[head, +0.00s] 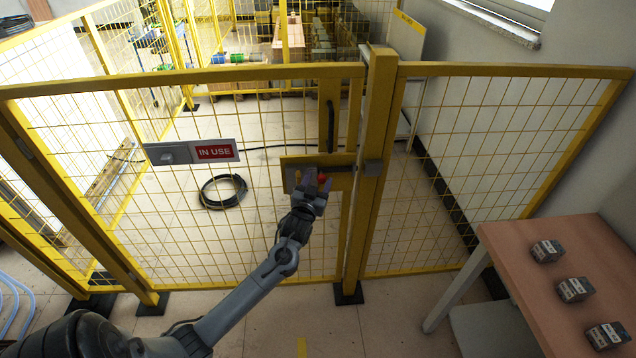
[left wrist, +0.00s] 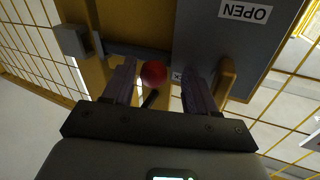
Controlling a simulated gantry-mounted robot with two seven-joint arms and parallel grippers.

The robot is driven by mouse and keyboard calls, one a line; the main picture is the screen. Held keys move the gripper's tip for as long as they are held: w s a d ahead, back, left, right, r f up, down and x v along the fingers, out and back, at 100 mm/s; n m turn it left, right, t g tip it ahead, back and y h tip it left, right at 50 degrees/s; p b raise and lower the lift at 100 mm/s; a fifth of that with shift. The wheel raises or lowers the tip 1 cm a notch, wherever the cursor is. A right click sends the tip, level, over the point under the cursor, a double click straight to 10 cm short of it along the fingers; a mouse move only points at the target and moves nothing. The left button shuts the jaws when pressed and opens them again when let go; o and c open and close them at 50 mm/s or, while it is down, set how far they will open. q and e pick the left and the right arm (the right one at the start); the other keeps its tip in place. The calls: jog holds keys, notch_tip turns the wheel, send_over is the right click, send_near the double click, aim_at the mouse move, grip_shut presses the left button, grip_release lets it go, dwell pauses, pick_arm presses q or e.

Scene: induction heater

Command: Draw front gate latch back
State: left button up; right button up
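The front gate (head: 190,190) is a yellow mesh panel with a yellow latch plate near its right post. The latch has a dark bolt (head: 340,168) that reaches right to a grey keeper (head: 372,167) on the post. Its red knob (head: 322,178) also shows in the left wrist view (left wrist: 153,74). My left gripper (head: 312,186) is at the latch, its fingers (left wrist: 160,85) apart on either side of the red knob, with gaps visible. A grey plate marked OPEN (left wrist: 225,40) is beside the knob in the left wrist view. My right gripper is not in view.
An "IN USE" sign (head: 215,152) hangs on the gate. A dark vertical handle (head: 330,125) is above the latch. A wooden table (head: 560,250) with several small boxes stands at right. A black cable coil (head: 223,191) lies on the floor behind the mesh.

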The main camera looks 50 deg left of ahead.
pick_arm(q)
jog(key=shift+w+d, duration=0.1)
jog(key=shift+d, duration=0.1)
jog(key=p+v, duration=0.1)
jog(key=v, duration=0.9)
jog(key=shift+s+p, duration=0.3)
jog(key=shift+s, duration=0.1)
jog(key=s+d+f+m+g+h, duration=0.1)
jog(key=s+d+f+m+h, duration=0.15)
jog(key=d, duration=0.45)
jog(key=s+d+f+m+g+h, duration=0.1)
jog(key=s+d+f+g+h, duration=0.2)
jog(key=d, duration=0.5)
jog(key=s+d+f+m+h, duration=0.2)
jog(key=s+d+f+h, duration=0.15)
jog(key=d, duration=0.35)
jog(key=s+d+m+g+h, duration=0.2)
jog(key=s+d+g, duration=0.45)
jog(key=s, duration=0.55)
notch_tip(320, 180, up, 34)
jog(key=p, duration=3.4)
jog(key=shift+w+a, duration=0.25)
jog(key=shift+w, duration=0.05)
